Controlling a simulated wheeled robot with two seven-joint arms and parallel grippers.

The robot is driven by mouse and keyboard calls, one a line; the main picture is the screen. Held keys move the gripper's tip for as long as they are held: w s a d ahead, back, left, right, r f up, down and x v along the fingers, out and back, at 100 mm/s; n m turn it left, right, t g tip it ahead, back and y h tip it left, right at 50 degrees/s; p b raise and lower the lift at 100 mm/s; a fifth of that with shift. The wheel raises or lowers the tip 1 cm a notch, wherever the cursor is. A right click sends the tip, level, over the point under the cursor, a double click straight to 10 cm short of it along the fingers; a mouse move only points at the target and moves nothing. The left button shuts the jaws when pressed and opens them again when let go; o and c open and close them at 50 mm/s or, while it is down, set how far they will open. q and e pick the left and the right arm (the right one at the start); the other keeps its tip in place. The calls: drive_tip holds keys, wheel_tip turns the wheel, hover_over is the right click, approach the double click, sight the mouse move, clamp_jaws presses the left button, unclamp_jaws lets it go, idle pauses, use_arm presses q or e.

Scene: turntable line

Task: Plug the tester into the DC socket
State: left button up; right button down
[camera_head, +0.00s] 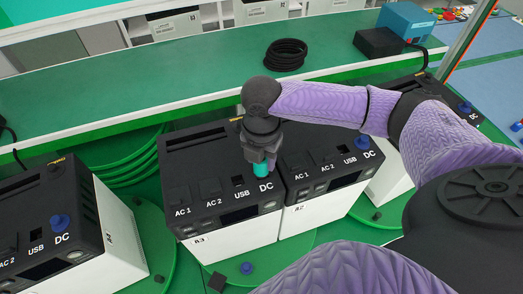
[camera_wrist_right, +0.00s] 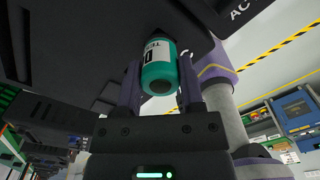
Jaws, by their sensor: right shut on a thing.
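My right gripper (camera_head: 262,152) is shut on the tester (camera_head: 262,169), a small teal cylinder. It holds it over the DC spot of the black-topped box R3 (camera_head: 215,172), just above the DC label. The DC socket itself is hidden behind the tester and gripper. In the right wrist view, the tester (camera_wrist_right: 158,74), with a white label, sits between the two fingers (camera_wrist_right: 160,85). Its far end is close to a dark surface; I cannot tell whether it is in the socket. My left gripper is not in view.
Box R2 (camera_head: 325,165) stands against R3's right side, with a blue plug (camera_head: 362,142) at its DC spot. Another box (camera_head: 75,240) stands at left, also with a blue plug (camera_head: 60,222). A black cable coil (camera_head: 286,54) lies on the green bench (camera_head: 160,70) behind.

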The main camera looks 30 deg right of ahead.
drive_tip(key=shift+f, duration=0.25)
drive_tip(key=shift+c, duration=0.7)
unclamp_jaws()
